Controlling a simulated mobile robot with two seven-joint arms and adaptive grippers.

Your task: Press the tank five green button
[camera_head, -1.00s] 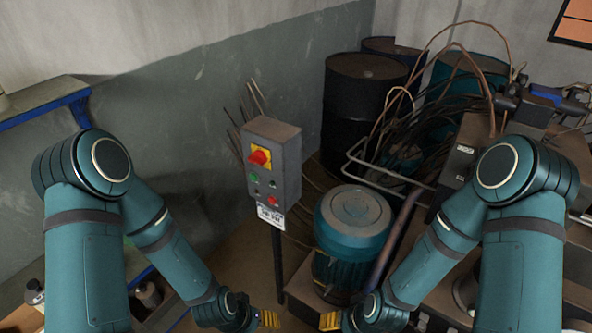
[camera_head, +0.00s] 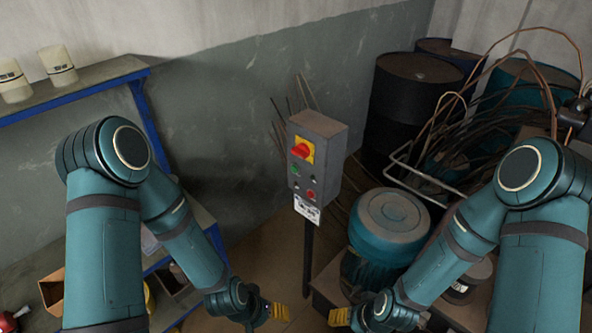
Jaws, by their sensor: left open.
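A grey control box (camera_head: 316,158) stands on a post in the middle of the head view. A red knob on a yellow plate (camera_head: 302,151) is at its top. Below it on the left is a green button (camera_head: 294,171), with a red button (camera_head: 310,194) lower right. A white label (camera_head: 307,209) hangs under the box; its text is too small to read. My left gripper (camera_head: 282,312) is open, below and left of the box and apart from it. My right gripper (camera_head: 338,317) is at the bottom, right of the post; its jaw state is unclear.
A teal motor (camera_head: 385,240) stands right of the post. Dark drums (camera_head: 407,108) and tangled pipes and cables (camera_head: 455,130) fill the back right. A blue-edged shelf (camera_head: 85,86) with white containers (camera_head: 57,66) is at left. Some floor (camera_head: 262,255) is clear before the wall.

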